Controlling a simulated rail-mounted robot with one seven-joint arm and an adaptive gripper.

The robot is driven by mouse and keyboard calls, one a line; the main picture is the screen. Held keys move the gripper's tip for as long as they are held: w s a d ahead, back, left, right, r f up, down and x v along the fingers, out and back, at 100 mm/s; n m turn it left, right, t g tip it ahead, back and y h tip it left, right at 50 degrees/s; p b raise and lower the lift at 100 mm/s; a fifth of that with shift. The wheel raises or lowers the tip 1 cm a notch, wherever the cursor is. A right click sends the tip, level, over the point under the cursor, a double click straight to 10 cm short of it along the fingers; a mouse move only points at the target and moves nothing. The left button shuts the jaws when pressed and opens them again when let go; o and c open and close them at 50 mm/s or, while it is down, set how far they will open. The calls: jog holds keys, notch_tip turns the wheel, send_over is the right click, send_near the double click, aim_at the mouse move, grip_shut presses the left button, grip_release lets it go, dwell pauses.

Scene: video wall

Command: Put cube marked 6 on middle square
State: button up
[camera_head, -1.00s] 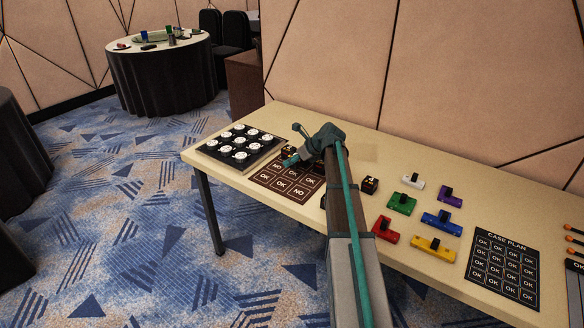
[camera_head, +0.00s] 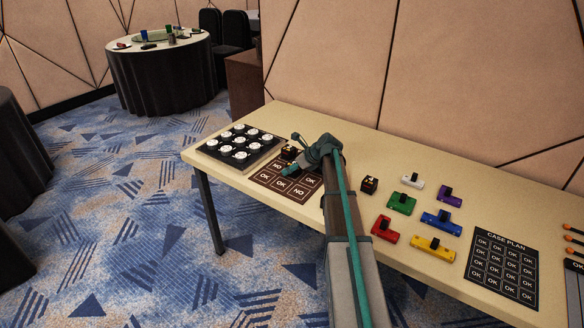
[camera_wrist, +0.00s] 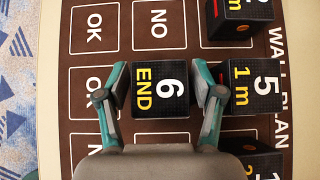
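The black cube marked 6 (camera_wrist: 160,88), with END in yellow on it, sits between the teal fingers of my gripper (camera_wrist: 160,80). The fingers close in on its two sides. In the wrist view it covers the middle square of the brown board (camera_wrist: 125,60). I cannot tell if its underside touches the board. In the head view my gripper (camera_head: 289,171) is low over the board (camera_head: 262,181), and its fingers hide the cube.
Cubes marked 2 (camera_wrist: 240,15) and 5 (camera_wrist: 250,88) and another cube (camera_wrist: 250,160) fill the board's far row, close beside my right finger. Right of my arm lie a dark cube (camera_head: 369,184), several coloured blocks (camera_head: 401,204) and a case plan (camera_head: 505,268). A black tray (camera_head: 240,144) is at left.

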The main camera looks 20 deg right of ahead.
dwell(0.3)
jog(key=shift+r, duration=0.2)
jog(key=v, duration=1.2)
